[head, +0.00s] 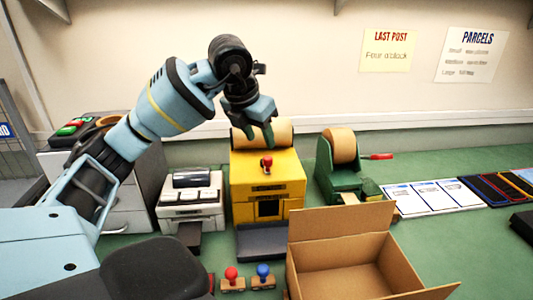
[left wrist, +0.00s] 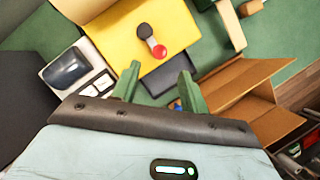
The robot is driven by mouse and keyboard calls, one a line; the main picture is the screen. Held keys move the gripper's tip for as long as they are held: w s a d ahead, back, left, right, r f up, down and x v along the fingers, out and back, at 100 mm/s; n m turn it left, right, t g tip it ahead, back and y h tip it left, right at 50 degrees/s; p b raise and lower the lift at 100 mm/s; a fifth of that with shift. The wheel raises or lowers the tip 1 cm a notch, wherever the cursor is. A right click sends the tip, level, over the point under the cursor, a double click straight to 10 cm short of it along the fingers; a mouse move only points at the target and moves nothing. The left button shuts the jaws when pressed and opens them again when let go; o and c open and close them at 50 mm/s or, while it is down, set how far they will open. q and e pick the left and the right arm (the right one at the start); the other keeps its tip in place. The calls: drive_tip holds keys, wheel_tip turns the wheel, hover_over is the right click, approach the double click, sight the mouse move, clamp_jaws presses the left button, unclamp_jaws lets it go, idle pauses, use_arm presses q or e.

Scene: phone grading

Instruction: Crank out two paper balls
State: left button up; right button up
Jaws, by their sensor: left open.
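A yellow paper machine (head: 285,185) stands mid-table with a brown paper roll (head: 280,133) on top and a dark opening in its lower front. My left gripper (head: 259,134), with green fingers, is open and empty above the machine's front. The knob lies beyond its fingertips (left wrist: 158,82). My right gripper is out of view.
An open cardboard box (head: 340,252) stands front right, close to the tray. A white printer-like device (head: 190,202) is on the left, a green tape dispenser (head: 340,170) on the right. Red and blue stamps (head: 232,280) stand in front. Cards (head: 432,195) lie right.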

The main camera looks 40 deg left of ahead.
sight(266, 157)
use_arm(q)
drive_tip(key=x, duration=0.6)
drive_tip(key=shift+w+f, duration=0.1)
drive_tip(key=shift+f, duration=0.2)
drive_tip(key=shift+w+a+f, duration=0.1)
drive_tip(key=shift+w+f, duration=0.15)
drive_tip(key=shift+f, duration=0.25)
drive_tip(key=shift+c, duration=0.6)
clamp_jaws()
drive_tip(key=shift+s, duration=0.1)
